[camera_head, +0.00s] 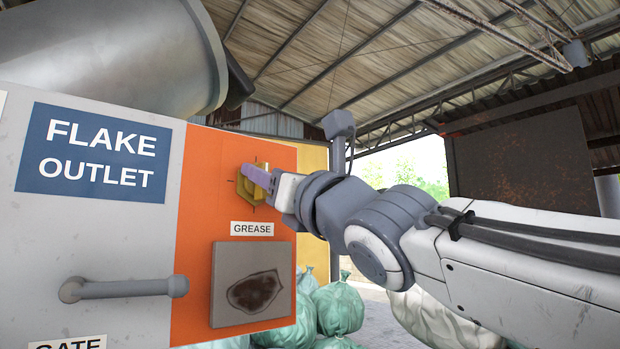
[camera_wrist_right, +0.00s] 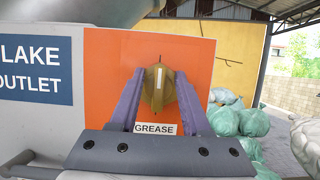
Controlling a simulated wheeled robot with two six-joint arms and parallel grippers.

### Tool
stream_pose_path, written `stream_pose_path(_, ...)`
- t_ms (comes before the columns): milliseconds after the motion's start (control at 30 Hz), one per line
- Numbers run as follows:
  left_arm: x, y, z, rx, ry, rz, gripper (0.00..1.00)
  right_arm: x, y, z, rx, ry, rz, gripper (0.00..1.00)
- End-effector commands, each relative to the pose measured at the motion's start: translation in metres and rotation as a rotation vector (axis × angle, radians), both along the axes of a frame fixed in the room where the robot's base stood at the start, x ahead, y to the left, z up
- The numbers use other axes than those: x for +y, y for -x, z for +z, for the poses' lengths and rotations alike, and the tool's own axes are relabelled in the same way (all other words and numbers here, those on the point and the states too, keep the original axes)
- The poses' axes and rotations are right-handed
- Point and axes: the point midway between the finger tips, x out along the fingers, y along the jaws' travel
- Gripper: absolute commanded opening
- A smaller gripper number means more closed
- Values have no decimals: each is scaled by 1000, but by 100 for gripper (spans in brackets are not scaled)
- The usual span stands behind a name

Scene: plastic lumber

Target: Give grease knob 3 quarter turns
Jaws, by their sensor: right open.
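The grease knob (camera_head: 243,188) is a yellow-brown dial on the orange panel (camera_head: 200,235), above the white GREASE label (camera_head: 252,229). In the right wrist view the knob (camera_wrist_right: 157,88) has a pale pointer line that stands nearly upright. My right gripper (camera_wrist_right: 157,84) is open, with one purple finger on each side of the knob. Whether the fingers touch it cannot be told. In the head view the right gripper (camera_head: 258,180) covers part of the knob. My left gripper is not in view.
A FLAKE OUTLET sign (camera_head: 98,155) and a grey bar handle (camera_head: 125,288) are on the grey panel to the left. A stained grey plate (camera_head: 228,290) sits below the label. Green bags (camera_head: 340,307) lie behind the panel.

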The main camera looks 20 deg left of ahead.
Motion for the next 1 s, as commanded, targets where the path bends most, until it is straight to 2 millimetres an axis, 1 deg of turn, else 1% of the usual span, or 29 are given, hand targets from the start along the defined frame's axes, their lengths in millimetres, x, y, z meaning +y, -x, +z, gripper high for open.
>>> stream_pose_path(33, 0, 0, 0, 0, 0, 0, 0, 1, 0, 0, 0, 0, 1, 44)
stream_pose_path(67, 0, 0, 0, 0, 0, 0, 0, 1, 0, 0, 0, 0, 1, 32)
stream_pose_path(100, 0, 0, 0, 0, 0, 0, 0, 1, 0, 0, 0, 0, 1, 17)
stream_pose_path(133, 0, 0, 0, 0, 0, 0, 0, 1, 0, 0, 0, 0, 1, 5)
stream_pose_path(167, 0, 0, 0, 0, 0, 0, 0, 1, 0, 0, 0, 0, 1, 0)
stream_pose_path(467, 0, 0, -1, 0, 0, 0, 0, 0, -1, -3, 4, 3, -1, 0)
stream_pose_path(633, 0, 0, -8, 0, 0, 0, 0, 1, -2, -7, 23, -5, -2, 0)
stream_pose_path(767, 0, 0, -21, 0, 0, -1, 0, 1, -2, -10, 59, -33, -3, 0)
stream_pose_path(1000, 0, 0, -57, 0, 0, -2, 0, 2, -3, -14, 190, -134, -1, 0)
